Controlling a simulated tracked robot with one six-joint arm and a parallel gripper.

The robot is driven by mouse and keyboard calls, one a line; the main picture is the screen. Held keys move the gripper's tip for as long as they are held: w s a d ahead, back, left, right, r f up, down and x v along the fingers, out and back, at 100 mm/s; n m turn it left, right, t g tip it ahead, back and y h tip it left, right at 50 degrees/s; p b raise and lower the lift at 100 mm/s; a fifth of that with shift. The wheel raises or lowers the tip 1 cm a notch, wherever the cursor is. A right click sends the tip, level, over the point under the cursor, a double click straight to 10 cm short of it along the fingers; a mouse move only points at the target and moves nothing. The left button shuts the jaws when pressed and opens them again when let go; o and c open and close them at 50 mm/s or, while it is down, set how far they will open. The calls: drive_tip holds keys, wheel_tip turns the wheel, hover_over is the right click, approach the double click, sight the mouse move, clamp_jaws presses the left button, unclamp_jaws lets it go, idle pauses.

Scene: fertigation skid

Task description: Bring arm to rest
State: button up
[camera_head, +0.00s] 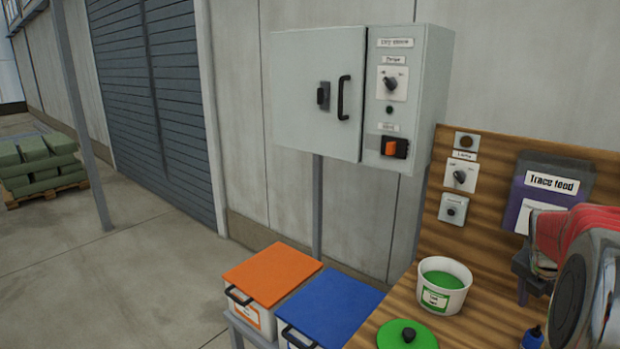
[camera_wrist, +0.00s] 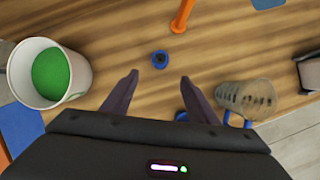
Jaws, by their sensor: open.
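My gripper (camera_wrist: 158,97) shows in the wrist view with its two dark fingers spread apart and nothing between them. It is above the wooden bench (camera_wrist: 120,35). A small blue bottle (camera_wrist: 160,59) stands on the bench just beyond the fingertips. In the head view, part of my arm shows at the right edge, over the right side of the bench; the gripper itself is not visible there.
A white tub of green material (camera_head: 442,285) stands on the bench, its green lid (camera_head: 406,336) lying beside it. Orange (camera_head: 272,274) and blue (camera_head: 328,308) lidded bins stand left. A grey cabinet (camera_head: 318,95) is behind. A clear ribbed cup (camera_wrist: 245,97) is right of the fingers.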

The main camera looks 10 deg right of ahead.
drive_tip(key=s+a+r+m+t+y, duration=0.1)
drive_tip(key=s+a+m, duration=0.3)
drive_tip(key=a, duration=1)
drive_tip(key=s+a+r+m+t+y, duration=0.1)
drive_tip(key=s+a+m, duration=0.3)
drive_tip(key=a+m, duration=0.6)
drive_tip(key=s+a+r+m+t+y, duration=0.2)
drive_tip(key=s+a+m, duration=0.2)
drive_tip(key=a, duration=1.6)
drive_tip(key=m, duration=0.3)
drive_tip(key=shift+r, duration=0.15)
